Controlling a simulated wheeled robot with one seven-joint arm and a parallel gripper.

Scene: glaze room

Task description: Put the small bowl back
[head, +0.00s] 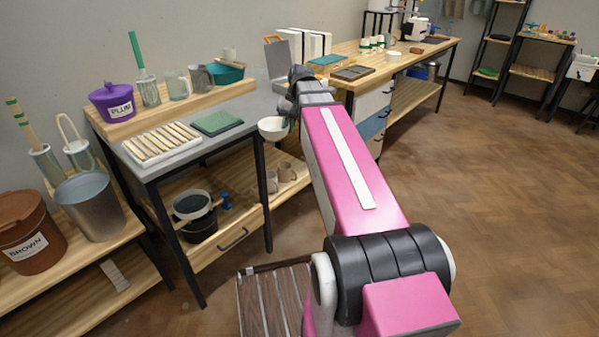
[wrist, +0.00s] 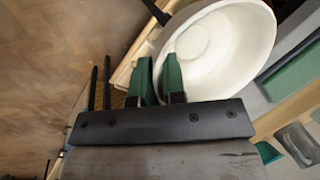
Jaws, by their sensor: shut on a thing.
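The small white bowl (head: 272,130) shows in the head view at the right end of the grey-topped table, by its corner leg. In the wrist view the bowl (wrist: 225,50) fills the upper right, its inside facing the camera. My gripper (wrist: 160,72) has two green fingers shut on the bowl's wall, one inside the rim and one outside. In the head view my arm hides most of the gripper. The bowl appears held in the air; I cannot tell its exact gap to the table.
The grey table (head: 180,162) carries a slatted rack (head: 160,143) and a green mat (head: 216,122). Its rear shelf holds a purple tub (head: 112,103), jars and a teal bowl (head: 226,73). Mugs (head: 286,172) and a bucket (head: 196,212) stand below. Open floor (head: 480,200) lies right.

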